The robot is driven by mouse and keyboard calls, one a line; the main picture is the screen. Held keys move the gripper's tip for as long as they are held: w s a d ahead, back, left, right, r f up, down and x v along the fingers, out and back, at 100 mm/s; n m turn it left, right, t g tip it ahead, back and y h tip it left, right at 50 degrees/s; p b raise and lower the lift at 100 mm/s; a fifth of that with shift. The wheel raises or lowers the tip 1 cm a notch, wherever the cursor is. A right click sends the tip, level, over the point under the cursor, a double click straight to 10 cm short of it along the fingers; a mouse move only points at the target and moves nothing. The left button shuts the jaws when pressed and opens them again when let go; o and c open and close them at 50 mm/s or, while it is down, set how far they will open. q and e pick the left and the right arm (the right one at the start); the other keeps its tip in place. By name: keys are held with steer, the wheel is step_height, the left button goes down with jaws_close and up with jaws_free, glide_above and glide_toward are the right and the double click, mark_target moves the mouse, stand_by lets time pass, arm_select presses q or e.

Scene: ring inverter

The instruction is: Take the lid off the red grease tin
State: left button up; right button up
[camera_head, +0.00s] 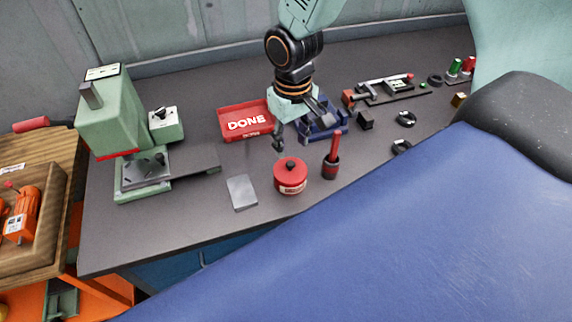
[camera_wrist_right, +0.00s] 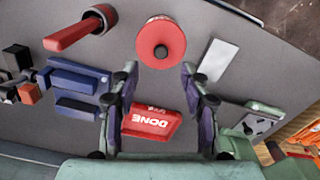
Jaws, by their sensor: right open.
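The red grease tin (camera_head: 290,180) stands upright on the bench near its front edge, with its lid (camera_head: 289,165) on and a dark knob (camera_head: 290,166) on top. In the wrist view the tin (camera_wrist_right: 172,32) lies just beyond my fingertips, seen from above, with the knob (camera_wrist_right: 161,51) at its middle. My right gripper (camera_head: 302,130) is open and empty, above and behind the tin, apart from it. My left gripper is not in view.
A red DONE tray (camera_head: 228,116) and a blue holder (camera_head: 330,130) lie behind the tin. A red-handled brush in a pot (camera_head: 331,168) stands close right. A grey plate (camera_head: 242,193) lies left. A green press (camera_head: 110,120) stands far left.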

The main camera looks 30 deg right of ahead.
mark_target(292, 163)
step_height(292, 163, down, 6)
steer(key=shift+s+f, duration=0.1)
steer(key=shift+f, duration=0.05)
steer(key=shift+a+f, duration=0.15)
steer(key=shift+f, duration=0.2)
steer(key=shift+d, duration=0.2)
steer(key=shift+c, duration=1.3)
steer(key=shift+a, duration=0.15)
steer(key=c, duration=0.6)
jaws_close()
